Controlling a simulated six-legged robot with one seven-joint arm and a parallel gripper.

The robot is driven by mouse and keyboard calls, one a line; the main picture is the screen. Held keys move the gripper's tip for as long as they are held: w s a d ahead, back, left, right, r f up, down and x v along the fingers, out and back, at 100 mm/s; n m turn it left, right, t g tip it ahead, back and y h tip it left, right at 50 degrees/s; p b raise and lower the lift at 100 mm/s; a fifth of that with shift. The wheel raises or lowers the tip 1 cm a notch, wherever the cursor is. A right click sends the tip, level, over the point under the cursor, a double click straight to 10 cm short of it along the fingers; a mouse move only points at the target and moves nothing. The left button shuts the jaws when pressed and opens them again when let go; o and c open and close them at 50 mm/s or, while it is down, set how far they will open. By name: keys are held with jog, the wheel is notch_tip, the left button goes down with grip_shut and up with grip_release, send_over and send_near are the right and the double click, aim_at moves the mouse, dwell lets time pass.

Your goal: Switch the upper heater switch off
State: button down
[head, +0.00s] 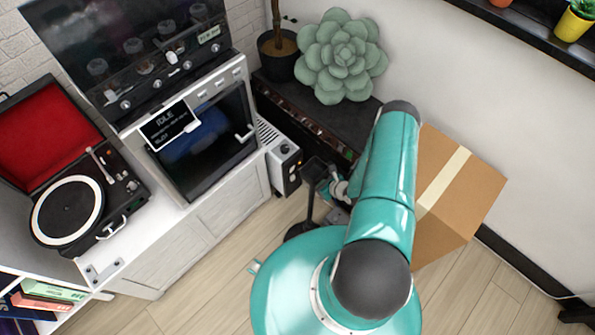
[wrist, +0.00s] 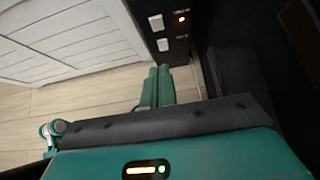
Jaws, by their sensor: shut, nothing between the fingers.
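The heater (head: 270,135) is a white box with a black front panel (head: 290,168), standing at the right end of the white cabinet in the head view. In the wrist view its black panel carries two white rocker switches, one nearer the picture top (wrist: 156,22) and one below it (wrist: 163,45). A small red light glows beside the upper one. My gripper (wrist: 157,72) is shut and empty, its teal fingertips just below the lower switch in the picture. Whether they touch the panel I cannot tell. In the head view my arm partly hides the gripper.
A cardboard box (head: 470,192) stands right of my arm. A dark bench (head: 315,130) with a succulent (head: 342,58) is behind the heater. A machine with a dark door (head: 205,150) and a record player (head: 68,210) stand left. The wood floor (head: 210,290) is open in front.

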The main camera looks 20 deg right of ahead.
send_near(293, 167)
jog(key=w+f, duration=0.1)
jog(key=f, duration=0.1)
jog(key=w+a+f, duration=0.1)
jog(key=f, duration=0.1)
jog(key=w+f, duration=0.1)
jog(key=f, duration=0.1)
jog(key=shift+w+a, duration=0.15)
jog(key=shift+a, duration=0.15)
jog(key=shift+w+a+r, duration=0.1)
jog(key=shift+w+a, duration=0.05)
jog(key=shift+w, duration=0.2)
jog(key=shift+w+a+r, duration=0.1)
jog(key=shift+w, duration=0.2)
jog(key=shift+r, duration=0.2)
jog(key=shift+r, duration=0.6)
